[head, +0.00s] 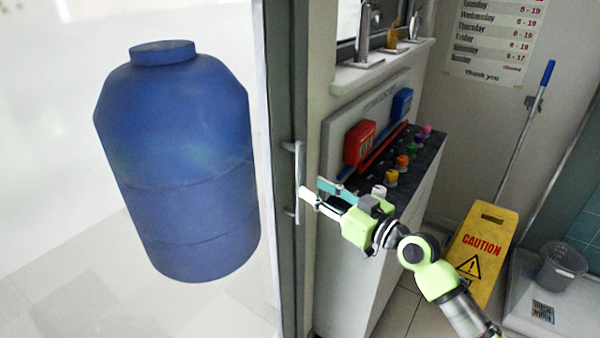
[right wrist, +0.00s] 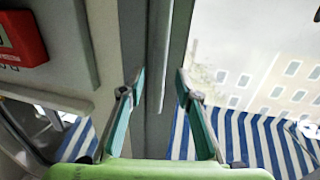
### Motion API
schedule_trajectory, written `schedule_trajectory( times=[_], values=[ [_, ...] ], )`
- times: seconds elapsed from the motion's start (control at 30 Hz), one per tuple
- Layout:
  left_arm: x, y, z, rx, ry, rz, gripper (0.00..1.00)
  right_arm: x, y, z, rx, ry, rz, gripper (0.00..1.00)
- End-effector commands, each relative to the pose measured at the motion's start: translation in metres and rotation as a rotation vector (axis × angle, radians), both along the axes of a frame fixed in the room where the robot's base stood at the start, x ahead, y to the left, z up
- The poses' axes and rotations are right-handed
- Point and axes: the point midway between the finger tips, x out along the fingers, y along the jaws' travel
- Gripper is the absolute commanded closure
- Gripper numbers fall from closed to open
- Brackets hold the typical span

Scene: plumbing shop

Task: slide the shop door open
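The shop door (head: 287,90) stands upright left of centre in the head view, with a dark frame and a pale glass pane. Its vertical bar handle (head: 298,165) is on the frame. My right gripper (head: 313,187) is level with the handle's lower half, just to its right in the head view. In the right wrist view the gripper's teal fingers (right wrist: 160,78) are open, one on each side of the handle bar (right wrist: 161,50). Contact with the bar cannot be told. My left gripper is not in view.
A large blue tank (head: 180,160) shows behind the pane. Right of the door is a cabinet (head: 360,275) with a dark top holding several coloured items. A yellow caution sign (head: 483,245), a mop (head: 525,130) and a grey bucket (head: 560,266) stand at the right.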

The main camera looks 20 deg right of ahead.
Motion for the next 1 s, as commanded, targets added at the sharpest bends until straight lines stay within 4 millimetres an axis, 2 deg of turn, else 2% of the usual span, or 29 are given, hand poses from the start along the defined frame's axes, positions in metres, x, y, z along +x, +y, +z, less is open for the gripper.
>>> schedule_trajectory(
  times=[0.1, 0.3, 0.47, 0.73, 0.77, 0.87, 1.0],
  values=[
    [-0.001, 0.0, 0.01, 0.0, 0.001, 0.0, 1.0, 0.023, 0.011, 0.004, 0.004, 0.0, 0.0, 0.69],
    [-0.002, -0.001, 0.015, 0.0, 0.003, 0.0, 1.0, 0.046, 0.023, 0.002, 0.001, 0.0, 0.0, 0.69],
    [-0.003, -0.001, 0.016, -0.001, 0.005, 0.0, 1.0, 0.054, 0.027, 0.0, 0.0, 0.001, 0.0, 0.69],
    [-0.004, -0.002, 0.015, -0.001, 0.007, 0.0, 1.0, 0.055, 0.028, -0.001, -0.001, 0.0, 0.0, 0.69],
    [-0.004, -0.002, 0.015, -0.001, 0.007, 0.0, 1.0, 0.055, 0.028, -0.001, -0.001, 0.0, 0.0, 0.74],
    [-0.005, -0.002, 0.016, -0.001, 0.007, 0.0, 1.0, 0.054, 0.028, -0.001, 0.0, 0.001, 0.0, 1.0],
    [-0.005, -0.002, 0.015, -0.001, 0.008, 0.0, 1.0, 0.054, 0.028, -0.001, 0.0, 0.001, 0.0, 1.0]
  ],
)
